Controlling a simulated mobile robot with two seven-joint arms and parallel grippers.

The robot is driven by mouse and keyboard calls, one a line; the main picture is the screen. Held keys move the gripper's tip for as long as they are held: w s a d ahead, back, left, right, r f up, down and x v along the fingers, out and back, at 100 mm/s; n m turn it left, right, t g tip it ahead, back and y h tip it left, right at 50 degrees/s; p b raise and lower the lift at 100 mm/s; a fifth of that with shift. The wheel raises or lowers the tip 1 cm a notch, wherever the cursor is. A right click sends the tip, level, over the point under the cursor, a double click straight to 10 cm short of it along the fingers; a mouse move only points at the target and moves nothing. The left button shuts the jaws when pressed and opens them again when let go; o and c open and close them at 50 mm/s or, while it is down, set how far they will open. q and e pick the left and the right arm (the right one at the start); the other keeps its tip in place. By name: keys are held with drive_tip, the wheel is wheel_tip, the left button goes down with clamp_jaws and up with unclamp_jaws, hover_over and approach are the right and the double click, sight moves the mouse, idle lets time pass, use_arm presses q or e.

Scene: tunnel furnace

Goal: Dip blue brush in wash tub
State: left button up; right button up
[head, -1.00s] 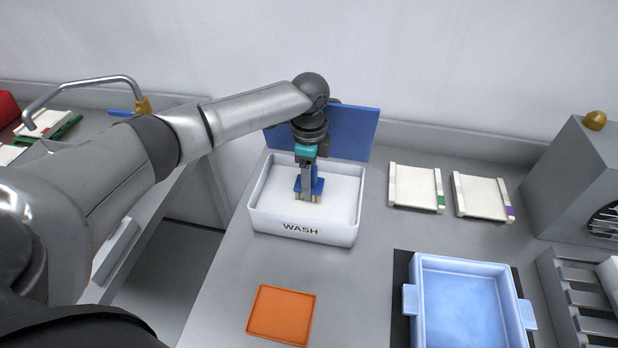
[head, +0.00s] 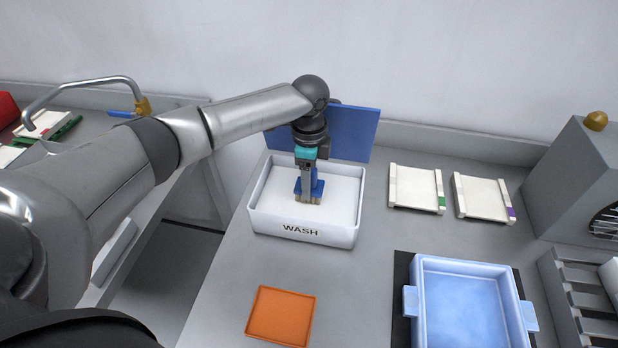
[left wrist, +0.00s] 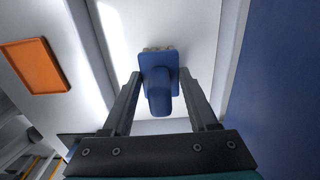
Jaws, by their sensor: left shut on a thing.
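The wash tub (head: 304,232) is a white rectangular tub marked WASH on the grey table. The blue brush (head: 318,187), with pale bristles at its lower end, is upright inside the tub's outline, bristles down. My left gripper (head: 308,184) points down over the tub and is shut on the blue brush. In the left wrist view the brush (left wrist: 158,80) sits between the two fingers, over the white tub interior (left wrist: 185,25). Whether the bristles touch the tub's contents cannot be told. My right gripper is not in view.
A blue panel (head: 350,132) stands right behind the tub. An orange tray (head: 281,315) lies in front. Two white slabs (head: 414,187) (head: 482,196) lie to the right. A light blue basin (head: 465,262) sits on a dark mat. A grey machine (head: 572,180) stands far right.

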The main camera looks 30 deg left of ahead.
use_arm(q)
drive_tip(key=shift+f, duration=0.4)
drive_tip(key=shift+s+f+p, duration=0.1)
drive_tip(key=shift+f+p, duration=0.05)
drive_tip(key=shift+p, duration=0.15)
idle(2.2)
wheel_tip(320, 180, up, 7)
drive_tip(key=p, duration=0.8)
idle(0.3)
drive_tip(key=shift+d, duration=0.1)
idle(0.4)
